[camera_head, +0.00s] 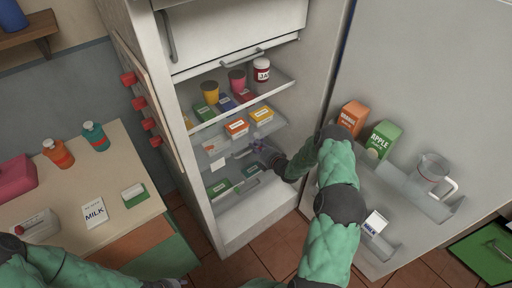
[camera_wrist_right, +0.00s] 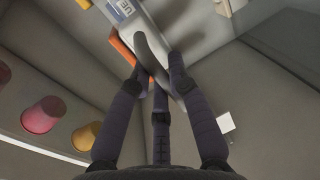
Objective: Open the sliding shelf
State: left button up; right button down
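The open fridge holds a see-through sliding shelf (camera_head: 215,146) with several small boxes on it, below an upper shelf. My right gripper (camera_head: 262,151) reaches inside at the front of this shelf. In the right wrist view its dark fingers (camera_wrist_right: 160,80) come together around a curved grey handle (camera_wrist_right: 151,58), with fingertips on both sides of it. An orange box and a white-and-blue label show just behind the handle. Exact finger contact is partly hidden. My left arm is at the bottom left, with only a dark end (camera_head: 168,284) at the frame edge; its fingers cannot be made out.
The open fridge door (camera_head: 415,75) stands right, with orange and apple cartons (camera_head: 383,140) and a jug (camera_head: 432,172) in its racks. The upper shelf (camera_head: 280,80) holds cups and a jar. A counter (camera_head: 120,175) with bottles and milk is left.

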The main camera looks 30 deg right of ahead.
jog(key=shift+s, duration=0.1)
jog(key=f+p+v, duration=0.3)
jog(key=p+v, duration=0.1)
jog(key=v, duration=1)
jog(key=s+f+p+v, duration=0.1)
jog(key=f+p+v, duration=0.2)
jog(key=v, duration=1.2)
jog(key=shift+d+p, duration=0.2)
jog(key=shift+p, duration=0.2)
jog(key=c, duration=1.4)
grip_release()
jog(key=v, duration=1.2)
jog(key=shift+d, duration=0.1)
